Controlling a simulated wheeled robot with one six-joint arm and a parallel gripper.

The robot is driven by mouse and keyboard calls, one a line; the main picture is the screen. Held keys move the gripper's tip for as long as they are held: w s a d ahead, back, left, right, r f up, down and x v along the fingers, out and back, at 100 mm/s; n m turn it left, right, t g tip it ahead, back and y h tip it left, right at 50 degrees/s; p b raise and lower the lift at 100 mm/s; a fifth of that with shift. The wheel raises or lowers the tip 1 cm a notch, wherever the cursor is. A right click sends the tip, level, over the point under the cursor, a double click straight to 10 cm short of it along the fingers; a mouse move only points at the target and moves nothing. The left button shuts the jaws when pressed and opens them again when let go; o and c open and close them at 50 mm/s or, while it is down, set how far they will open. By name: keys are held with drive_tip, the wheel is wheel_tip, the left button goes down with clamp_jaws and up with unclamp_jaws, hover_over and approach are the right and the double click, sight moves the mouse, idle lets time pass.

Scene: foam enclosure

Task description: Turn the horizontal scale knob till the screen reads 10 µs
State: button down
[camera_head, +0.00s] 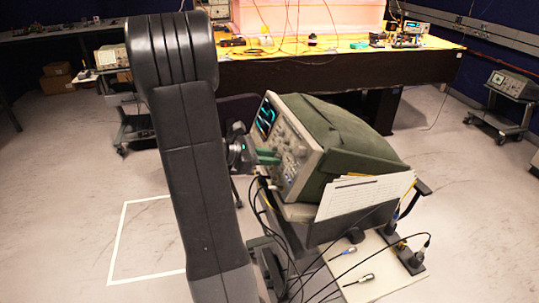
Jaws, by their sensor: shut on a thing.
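The oscilloscope (345,140) sits tilted on a cart, with a green cover over its body. Its front panel faces left, toward my arm. The screen (265,117) at the panel's upper part is lit with cyan traces; its reading is too small to make out. My gripper (274,156) is at the front panel with its green fingers pointing right, shut on a knob there. The horizontal scale knob itself is hidden by the fingers and cannot be told apart from the other knobs. My arm covers much of the view left of the scope.
Papers (365,192) hang in a holder on the cart's side. Cables and probes (352,251) lie on the cart's lower white shelf (385,280). A yellow-topped bench (345,53) stands behind. A white outline (122,230) marks the open floor at left.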

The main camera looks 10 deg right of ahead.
drive_tip(key=n+p, duration=0.2)
drive_tip(key=shift+r+p, duration=0.25)
drive_tip(key=shift+p, duration=0.05)
drive_tip(key=n+p, duration=0.3)
drive_tip(key=n, duration=0.1)
drive_tip(key=shift+p, duration=0.35)
drive_tip(key=n+p, duration=0.4)
drive_tip(key=shift+f+n, duration=0.15)
drive_tip(key=shift+n, duration=0.15)
drive_tip(key=c, duration=1.6)
unclamp_jaws()
drive_tip(key=shift+o, duration=0.2)
